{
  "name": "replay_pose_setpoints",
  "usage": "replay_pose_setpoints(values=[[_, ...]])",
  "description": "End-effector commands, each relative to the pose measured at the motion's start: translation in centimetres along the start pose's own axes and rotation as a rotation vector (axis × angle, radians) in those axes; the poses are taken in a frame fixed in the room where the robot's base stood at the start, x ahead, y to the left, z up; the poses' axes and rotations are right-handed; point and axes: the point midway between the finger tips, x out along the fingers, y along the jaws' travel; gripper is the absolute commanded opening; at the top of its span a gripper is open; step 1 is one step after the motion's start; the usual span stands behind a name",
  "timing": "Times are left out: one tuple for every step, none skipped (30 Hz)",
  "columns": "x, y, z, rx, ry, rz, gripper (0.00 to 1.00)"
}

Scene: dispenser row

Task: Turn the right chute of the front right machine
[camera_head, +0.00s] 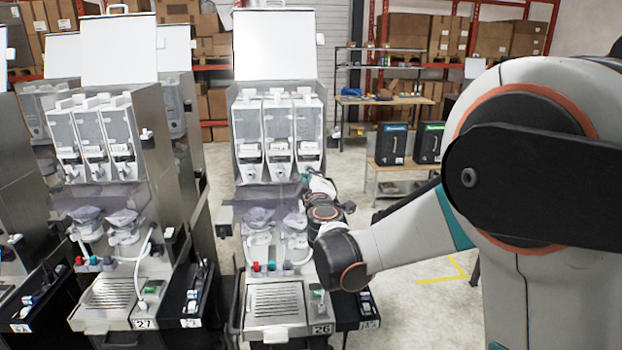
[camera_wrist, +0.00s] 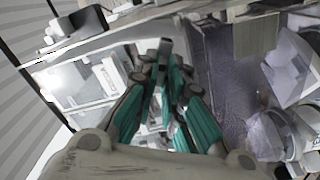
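The front right machine (camera_head: 276,120) carries the number 26 and has three clear canisters side by side. The right canister (camera_head: 308,130) has a white outlet at its lower end, the right chute (camera_head: 308,166), partly hard to make out. My gripper (camera_head: 312,182) is just below and to the right of that outlet, small and partly hidden by my wrist. In the wrist view its teal fingers (camera_wrist: 164,75) converge towards their tips. I cannot tell whether they touch or hold the chute.
Purple translucent mixing bowls (camera_head: 295,220) sit below my gripper; they also show at the right of the wrist view (camera_wrist: 288,75). A similar machine, number 27 (camera_head: 120,200), stands to the left. A drip tray (camera_head: 275,299) is below. Open floor lies to the right.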

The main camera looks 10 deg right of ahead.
Motion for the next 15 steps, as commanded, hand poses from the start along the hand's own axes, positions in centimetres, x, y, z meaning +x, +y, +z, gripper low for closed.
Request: replay_pose_setpoints(values=[[-0.01,-0.02,0.0,0.0,0.0,0.0,0.0],[-0.01,-0.02,0.0,0.0,0.0,0.0,0.0],[-0.01,-0.02,0.0,-0.001,0.0,0.0,0.0],[-0.01,-0.02,0.0,-0.002,0.0,0.0,0.0],[-0.01,-0.02,0.0,-0.004,0.0,0.0,0.0],[-0.01,-0.03,0.0,-0.008,0.0,0.0,0.0],[-0.02,-0.03,0.01,-0.012,0.0,0.0,0.0],[-0.02,-0.04,0.01,-0.018,0.0,0.0,0.0],[-0.02,-0.04,0.01,-0.029,0.0,0.0,0.0],[-0.02,-0.05,0.01,-0.038,0.0,0.0,0.0],[-0.02,-0.05,0.01,-0.049,0.0,0.0,0.0],[-0.02,-0.06,0.02,-0.067,0.0,0.0,0.0],[-0.02,-0.06,0.02,-0.082,0.0,0.0,0.0],[-0.02,-0.07,0.02,-0.1,0.0,0.0,0.0],[-0.02,-0.07,0.02,-0.124,0.0,0.0,0.0]])
